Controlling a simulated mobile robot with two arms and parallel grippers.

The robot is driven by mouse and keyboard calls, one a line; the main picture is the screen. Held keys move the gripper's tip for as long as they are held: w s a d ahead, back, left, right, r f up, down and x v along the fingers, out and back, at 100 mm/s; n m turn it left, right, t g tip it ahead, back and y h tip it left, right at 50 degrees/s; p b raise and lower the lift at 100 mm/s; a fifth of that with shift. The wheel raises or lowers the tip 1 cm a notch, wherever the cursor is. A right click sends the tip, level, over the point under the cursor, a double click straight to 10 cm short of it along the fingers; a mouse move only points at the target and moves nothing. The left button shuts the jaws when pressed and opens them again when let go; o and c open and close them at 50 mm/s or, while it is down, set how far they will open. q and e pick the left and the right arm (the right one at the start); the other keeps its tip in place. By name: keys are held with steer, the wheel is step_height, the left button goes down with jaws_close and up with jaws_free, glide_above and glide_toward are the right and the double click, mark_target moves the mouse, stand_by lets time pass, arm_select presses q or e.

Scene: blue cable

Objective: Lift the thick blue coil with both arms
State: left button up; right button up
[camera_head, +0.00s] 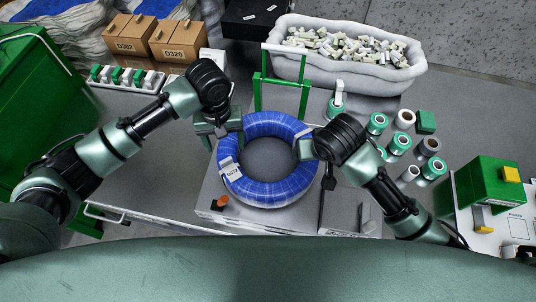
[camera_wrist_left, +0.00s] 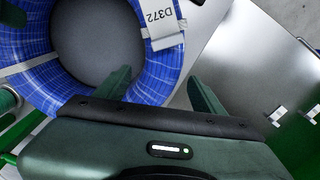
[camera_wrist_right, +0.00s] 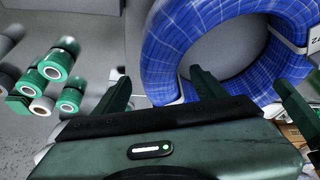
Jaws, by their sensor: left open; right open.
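The thick blue coil (camera_head: 257,193) lies flat on a grey platform on the table, with a white D372 label (camera_head: 232,172) on its left side. My left gripper (camera_head: 222,140) is open at the coil's upper left edge. In the left wrist view its fingers (camera_wrist_left: 155,85) are spread, one by the coil (camera_wrist_left: 90,95) and one beyond its outer side. My right gripper (camera_head: 303,150) is open at the coil's right edge. In the right wrist view the coil (camera_wrist_right: 165,50) lies just past its fingers (camera_wrist_right: 205,88). Contact cannot be told.
A green frame (camera_head: 283,80) stands behind the coil. Several green and white spools (camera_head: 398,144) stand to the right. A white bin (camera_head: 345,82) of small parts is at the back. Cardboard boxes (camera_head: 178,42) are at the back left. A green box (camera_head: 490,184) is at the far right.

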arm_select(q)
step_height(320, 180, down, 8)
steer(key=shift+r, duration=0.15)
arm_select(e)
steer(key=x, duration=0.7)
steer(key=shift+w+f, duration=0.15)
steer(key=shift+f, duration=0.15)
arm_select(q)
jaws_close()
arm_select(e)
jaws_close()
arm_select(q)
steer(key=shift+w+r, duration=0.15)
steer(key=shift+r, duration=0.15)
arm_select(e)
steer(key=shift+w+d+r, duration=0.15)
steer(key=shift+r, duration=0.1)
